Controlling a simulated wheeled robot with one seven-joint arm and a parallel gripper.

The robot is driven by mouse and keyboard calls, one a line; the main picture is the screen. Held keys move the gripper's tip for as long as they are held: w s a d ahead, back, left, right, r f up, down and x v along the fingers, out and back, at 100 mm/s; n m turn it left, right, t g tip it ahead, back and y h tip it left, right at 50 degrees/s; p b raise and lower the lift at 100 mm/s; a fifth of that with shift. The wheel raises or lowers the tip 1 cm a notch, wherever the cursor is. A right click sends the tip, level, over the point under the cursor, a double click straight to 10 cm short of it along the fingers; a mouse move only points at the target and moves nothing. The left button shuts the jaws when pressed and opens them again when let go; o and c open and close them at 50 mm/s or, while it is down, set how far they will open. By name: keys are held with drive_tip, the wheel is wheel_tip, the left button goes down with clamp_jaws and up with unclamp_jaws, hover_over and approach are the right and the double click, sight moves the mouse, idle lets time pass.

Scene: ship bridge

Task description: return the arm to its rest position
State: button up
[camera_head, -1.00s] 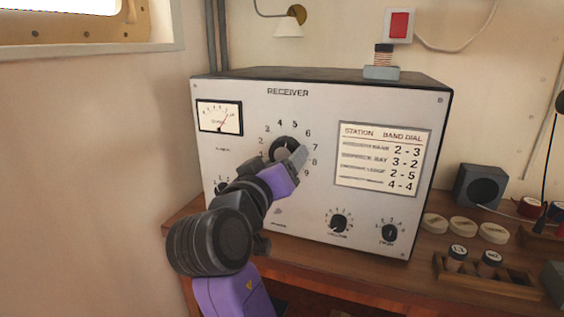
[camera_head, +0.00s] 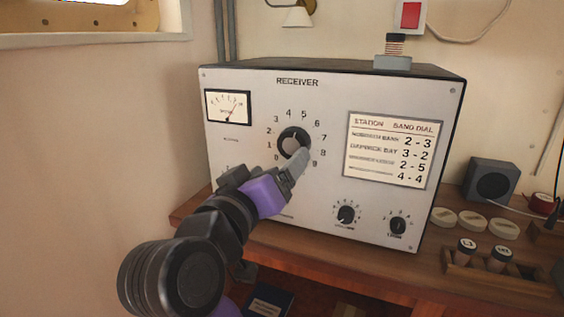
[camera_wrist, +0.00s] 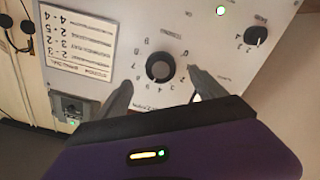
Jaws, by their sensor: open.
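My gripper (camera_head: 296,165) is in front of the receiver's face, just below the large numbered dial knob (camera_head: 293,141) in the head view. In the wrist view the open fingers of my gripper (camera_wrist: 160,88) point at the receiver panel, with the dark round knob (camera_wrist: 160,68) seen between and beyond them. Nothing is between the fingers, and they look apart from the knob. The purple and dark arm reaches in from the lower left and hides part of the receiver's lower left face.
The receiver (camera_head: 232,150) stands on a wooden desk (camera_head: 330,262). A station card (camera_head: 388,150) and two small knobs are on its face. To its right are a small speaker (camera_head: 491,181), pale discs (camera_head: 473,221) and a wooden rack (camera_head: 495,275) with labelled cylinders. A wall stands close on the left.

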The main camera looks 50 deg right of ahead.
drive_tip(key=shift+s+a, duration=0.1)
drive_tip(key=shift+a, duration=0.05)
idle(0.4)
drive_tip(key=w+a+r+n+t+y, duration=0.2)
drive_tip(key=w+a+n+t+y, duration=0.2)
drive_tip(key=w+a+n+t, duration=0.55)
drive_tip(key=s+a+f+n+t+y+p, duration=0.1)
drive_tip(key=s+a+f+n+t+y, duration=0.15)
drive_tip(key=f+y, duration=0.3)
drive_tip(key=s+a+f+n+t+y, duration=0.1)
drive_tip(key=s+a+f+t+y, duration=0.1)
drive_tip(key=s+a+f+y, duration=0.25)
drive_tip(key=s+f+m+g+y+p, duration=0.1)
drive_tip(key=s+f, duration=0.5)
drive_tip(key=s, duration=0.4)
drive_tip(key=s+d+f+m+g+y+p, duration=0.1)
drive_tip(key=s+f+m+g, duration=0.1)
drive_tip(key=s+f, duration=0.4)
drive_tip(key=s+f+m+g+y+p, duration=0.1)
drive_tip(key=s+f, duration=0.5)
drive_tip(key=s, duration=0.9)
drive_tip(key=shift+d+m+g, duration=0.3)
drive_tip(key=shift+m+g, duration=0.2)
drive_tip(key=shift+g, duration=0.2)
